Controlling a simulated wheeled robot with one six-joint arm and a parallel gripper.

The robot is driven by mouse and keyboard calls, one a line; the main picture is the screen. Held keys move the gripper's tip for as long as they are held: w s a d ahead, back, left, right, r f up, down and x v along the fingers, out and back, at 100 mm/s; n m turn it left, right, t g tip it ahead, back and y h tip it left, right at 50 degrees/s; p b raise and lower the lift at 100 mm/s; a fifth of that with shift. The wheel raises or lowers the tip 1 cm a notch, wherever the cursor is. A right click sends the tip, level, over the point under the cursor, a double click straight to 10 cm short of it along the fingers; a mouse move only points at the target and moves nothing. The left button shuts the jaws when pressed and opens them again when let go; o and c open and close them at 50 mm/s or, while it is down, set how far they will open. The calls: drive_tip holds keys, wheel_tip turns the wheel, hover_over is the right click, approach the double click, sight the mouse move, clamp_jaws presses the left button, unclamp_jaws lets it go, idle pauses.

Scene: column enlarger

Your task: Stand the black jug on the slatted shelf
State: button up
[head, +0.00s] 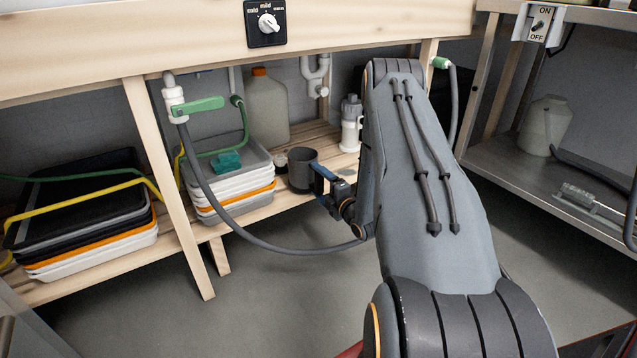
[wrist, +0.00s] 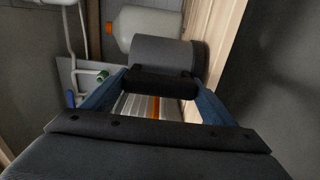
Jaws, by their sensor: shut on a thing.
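The black jug (head: 301,170) is upright at the front of the slatted shelf (head: 325,138) under the wooden bench. My gripper (head: 321,180) reaches it from the right and is shut on it. In the wrist view the jug (wrist: 165,52) shows as a dark grey cylinder, with its darker handle part (wrist: 160,83) between the blue fingers of my gripper (wrist: 161,80). The shelf's pale wood (wrist: 204,22) is close beside the jug's base there. I cannot tell whether the base touches the slats.
Stacked trays (head: 232,178) stand left of the jug, with more trays (head: 85,215) further left. A large bottle with an orange cap (head: 266,108) is behind, and a white-grey bottle (head: 351,124) is to the right. A grey hose (head: 245,235) hangs in front of the shelf.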

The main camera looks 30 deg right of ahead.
drive_tip(key=shift+f, duration=0.6)
idle(0.9)
drive_tip(key=o, duration=2.1)
drive_tip(key=s+p, duration=0.2)
drive_tip(key=s, duration=0.2)
drive_tip(key=s+p, duration=0.2)
drive_tip(key=s, duration=0.2)
drive_tip(key=shift+d, duration=0.2)
idle(0.4)
drive_tip(key=shift+s+d+p, duration=0.15)
drive_tip(key=shift+s+p, duration=1.45)
drive_tip(key=shift+s, duration=2.3)
